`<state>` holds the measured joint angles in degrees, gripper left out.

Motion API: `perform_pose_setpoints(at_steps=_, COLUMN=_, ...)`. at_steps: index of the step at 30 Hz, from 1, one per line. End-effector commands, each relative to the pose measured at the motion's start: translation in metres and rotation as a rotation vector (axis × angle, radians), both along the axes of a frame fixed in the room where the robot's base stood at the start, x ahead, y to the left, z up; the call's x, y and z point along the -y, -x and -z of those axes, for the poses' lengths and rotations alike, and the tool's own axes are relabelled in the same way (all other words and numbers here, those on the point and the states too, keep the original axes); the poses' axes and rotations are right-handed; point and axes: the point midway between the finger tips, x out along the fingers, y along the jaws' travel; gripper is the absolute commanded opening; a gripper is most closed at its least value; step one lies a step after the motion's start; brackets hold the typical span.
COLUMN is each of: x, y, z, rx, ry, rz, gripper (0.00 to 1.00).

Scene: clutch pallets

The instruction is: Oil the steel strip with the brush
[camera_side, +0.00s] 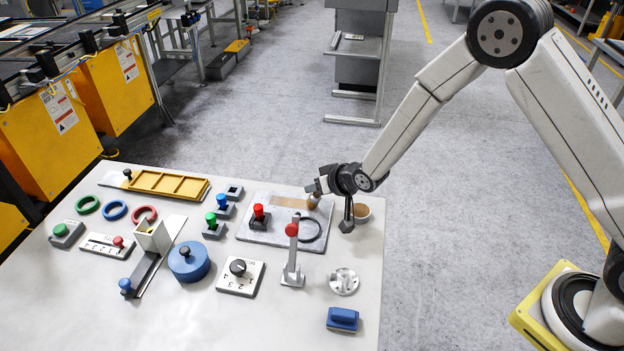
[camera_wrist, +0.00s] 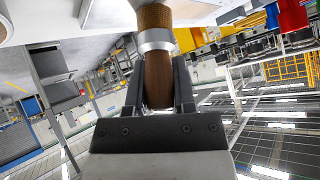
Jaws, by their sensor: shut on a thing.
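My gripper (camera_side: 318,188) is shut on the brush (camera_side: 313,202) over the far right part of the grey plate. In the wrist view the brush's brown wooden handle (camera_wrist: 158,80) sits between both fingers, with a metal collar and brown bristles beyond it. The strip (camera_side: 290,202) lies along the far edge of the plate and looks tan. The brush is at its right end; I cannot tell whether the bristles touch it. A small tan pot (camera_side: 361,213) stands right of the plate, partly behind a dark part of my wrist.
The grey plate (camera_side: 262,236) also carries a red-knobbed block (camera_side: 259,216) and a black ring (camera_side: 311,229). A red-topped lever (camera_side: 292,255) stands just in front. A blue round lidded pot (camera_side: 188,262), a dial box (camera_side: 240,277) and a blue block (camera_side: 342,319) are nearby.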

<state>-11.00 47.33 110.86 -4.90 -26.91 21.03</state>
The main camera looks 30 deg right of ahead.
Motion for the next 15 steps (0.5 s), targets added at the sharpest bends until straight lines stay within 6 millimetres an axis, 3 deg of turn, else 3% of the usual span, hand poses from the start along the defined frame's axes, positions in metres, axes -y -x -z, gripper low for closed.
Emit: perform_pose_setpoints(at_steps=15, x=-0.0053, y=-0.0053, z=-0.0012, rx=0.000, ry=0.000, rz=0.000, gripper=0.00)
